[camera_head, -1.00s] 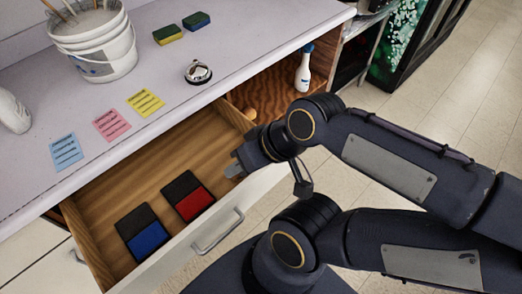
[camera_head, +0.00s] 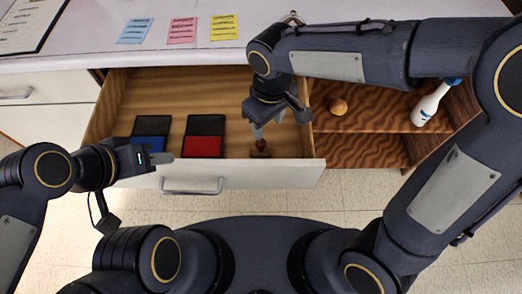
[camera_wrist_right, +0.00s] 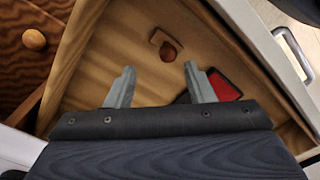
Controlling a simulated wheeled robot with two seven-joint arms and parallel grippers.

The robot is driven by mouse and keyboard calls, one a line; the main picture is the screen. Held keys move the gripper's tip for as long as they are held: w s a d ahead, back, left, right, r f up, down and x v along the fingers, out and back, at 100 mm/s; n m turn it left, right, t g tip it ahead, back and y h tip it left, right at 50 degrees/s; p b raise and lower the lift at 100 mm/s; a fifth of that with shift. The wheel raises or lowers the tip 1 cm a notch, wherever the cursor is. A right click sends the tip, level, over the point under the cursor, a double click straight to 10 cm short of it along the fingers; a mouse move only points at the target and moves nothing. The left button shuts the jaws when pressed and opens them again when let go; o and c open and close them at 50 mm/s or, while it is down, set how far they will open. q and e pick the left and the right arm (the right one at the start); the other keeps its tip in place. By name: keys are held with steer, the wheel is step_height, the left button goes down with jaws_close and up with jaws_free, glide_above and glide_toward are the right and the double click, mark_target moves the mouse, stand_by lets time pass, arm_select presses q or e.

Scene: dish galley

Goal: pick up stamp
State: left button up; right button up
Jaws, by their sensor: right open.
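The stamp (camera_head: 261,149) is a small wooden piece with a rounded reddish-brown handle, in the open drawer near its front right corner. It also shows in the right wrist view (camera_wrist_right: 168,50), just beyond and between the fingertips. My right gripper (camera_head: 268,131) points down into the drawer, close to the stamp, on its back side. Its two grey fingers are apart and empty in the right wrist view (camera_wrist_right: 159,70). My left gripper (camera_head: 165,158) is at the drawer's front left edge, by the blue ink pad. Its finger gap cannot be made out.
The drawer (camera_head: 240,175) also holds a blue ink pad (camera_head: 146,143) and a red ink pad (camera_head: 203,146). Drawer walls stand close around the right gripper. Sticky notes (camera_head: 181,31) lie on the counter.

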mark_target(261, 142)
steer(key=f, duration=0.3)
steer(key=a+f, duration=0.1)
steer(key=f, duration=0.1)
steer(key=f+b, duration=0.1)
steer(key=f, duration=0.2)
steer(key=shift+a+f, duration=0.35)
steer(key=shift+c, duration=0.4)
steer(key=c, duration=1)
